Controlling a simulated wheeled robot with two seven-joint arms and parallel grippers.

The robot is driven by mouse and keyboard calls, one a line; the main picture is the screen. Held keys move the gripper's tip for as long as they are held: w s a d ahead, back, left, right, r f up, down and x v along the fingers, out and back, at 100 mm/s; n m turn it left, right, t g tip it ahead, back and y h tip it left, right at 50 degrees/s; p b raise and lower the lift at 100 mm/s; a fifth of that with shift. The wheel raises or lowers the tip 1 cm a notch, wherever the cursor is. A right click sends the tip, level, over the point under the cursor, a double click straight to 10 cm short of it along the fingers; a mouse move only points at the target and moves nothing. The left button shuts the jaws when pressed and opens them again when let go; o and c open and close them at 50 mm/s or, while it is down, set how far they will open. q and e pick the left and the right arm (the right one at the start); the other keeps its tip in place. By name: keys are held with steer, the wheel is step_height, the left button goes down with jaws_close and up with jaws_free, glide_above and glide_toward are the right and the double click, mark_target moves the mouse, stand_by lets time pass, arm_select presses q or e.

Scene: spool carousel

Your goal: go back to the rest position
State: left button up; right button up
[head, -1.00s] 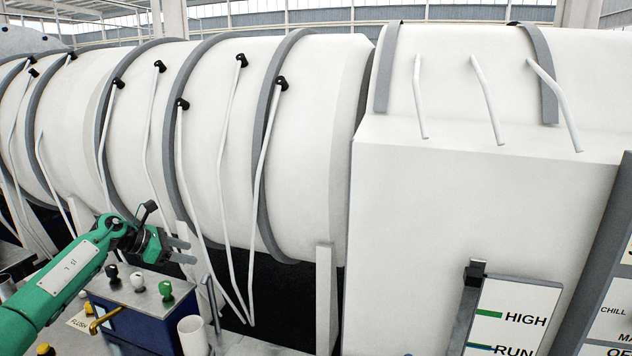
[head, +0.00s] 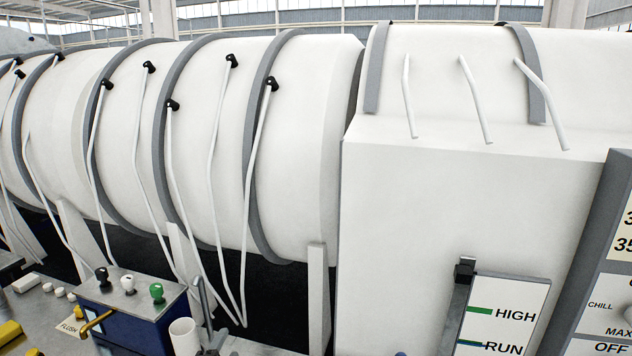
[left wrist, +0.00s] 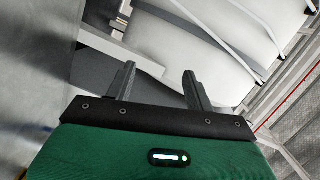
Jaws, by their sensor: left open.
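My left gripper (left wrist: 160,84) shows in the left wrist view only, with two dark fingers spread apart and nothing between them. White rounded surfaces and a grey floor or panel lie beyond the fingers, and they do not appear to touch anything. In the head view no part of my left arm or gripper is in the picture. My right gripper is in neither view.
A large white cylinder (head: 305,150) with grey bands and hoses fills the back. A blue box (head: 130,310) with black, white and green knobs stands at lower left, beside a white cup (head: 185,338). A gauge panel reading HIGH and RUN (head: 505,310) stands at right.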

arm_select(q)
steer(key=s+a+f+n+g, duration=0.1)
steer(key=s+f+n+g, duration=0.35)
steer(key=s, duration=0.75)
steer(key=s+a+f+n+g+y, duration=0.1)
steer(key=s+f+n+g, duration=0.3)
steer(key=s, duration=0.8)
steer(key=s+a+f+n+g, duration=0.1)
steer(key=s+f+n+g, duration=0.35)
steer(key=s, duration=0.75)
step_height(320, 180, down, 35)
steer(key=s+g+b, duration=0.1)
steer(key=g+b, duration=0.1)
steer(key=b, duration=0.4)
steer(key=s+a+f+b, duration=0.1)
steer(key=s+f+b, duration=0.1)
steer(key=s+f, duration=0.7)
steer(key=s+a+f+g+b, duration=0.1)
steer(key=s+a+f+b, duration=0.1)
steer(key=s+f, duration=0.7)
step_height(320, 180, down, 5)
steer(key=shift+s+f+n, duration=0.1)
steer(key=shift+s+n, duration=0.2)
steer(key=shift+s, duration=0.1)
